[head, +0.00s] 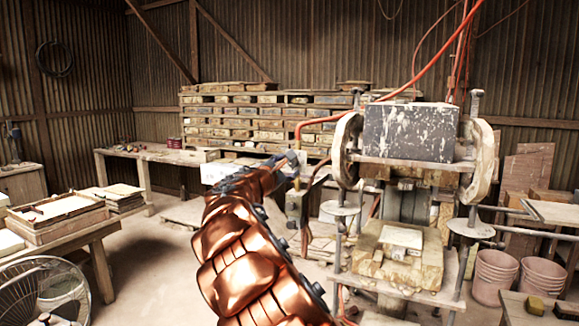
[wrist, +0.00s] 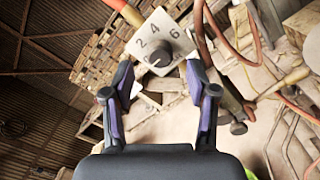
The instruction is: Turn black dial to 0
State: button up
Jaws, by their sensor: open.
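The black dial (wrist: 158,56) sits on a pale square plate (wrist: 166,30) in the wrist view, just beyond my fingertips. The numbers 2, 4 and 6 are readable around it. A light mark on the dial seems to lie toward its lower left; the exact setting is too small to tell, and no 0 is readable. My gripper (wrist: 158,70) is open, with one purple-and-black finger on each side of the dial's line and nothing between them. In the head view my gripper (head: 290,160) is left of the press, small and partly hidden by my copper-coloured arm; the dial's face cannot be made out there.
The press (head: 410,132) with its round side wheels stands right of my arm. Orange hoses (head: 318,121) run close to the gripper. A workbench (head: 160,153) and stacked bricks stand behind. A fan (head: 45,290) and tray table are at left. Open floor lies between.

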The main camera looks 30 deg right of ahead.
jog(key=v, duration=0.8)
jog(key=shift+s, duration=0.1)
dwell(0.3)
jog(key=s+d+f+m+g, duration=0.1)
jog(key=s+d+m+g, duration=0.15)
jog(key=s, duration=0.35)
jog(key=s+d+f+m+g, duration=0.1)
jog(key=s+f+m+g, duration=0.1)
jog(key=s+m, duration=0.3)
jog(key=s+a+f+m+g+y, duration=0.3)
jog(key=s+f+m+y, duration=0.15)
jog(key=s+f, duration=0.75)
jog(key=s+a+f+m+g+y, duration=0.1)
jog(key=s+a+f+y, duration=0.4)
jog(key=s+a, duration=0.7)
jog(key=s+a+f+m+g+y, duration=0.2)
jog(key=s+a+f+y, duration=0.4)
jog(key=s+a+f, duration=0.4)
jog(key=s+a, duration=0.2)
jog(key=a, duration=0.1)
jog(key=shift+s+a+g, duration=0.25)
jog(key=shift+g, duration=0.1)
jog(key=c, duration=0.3)
jog(key=shift+d+m, duration=0.2)
jog(key=shift+m, duration=0.1)
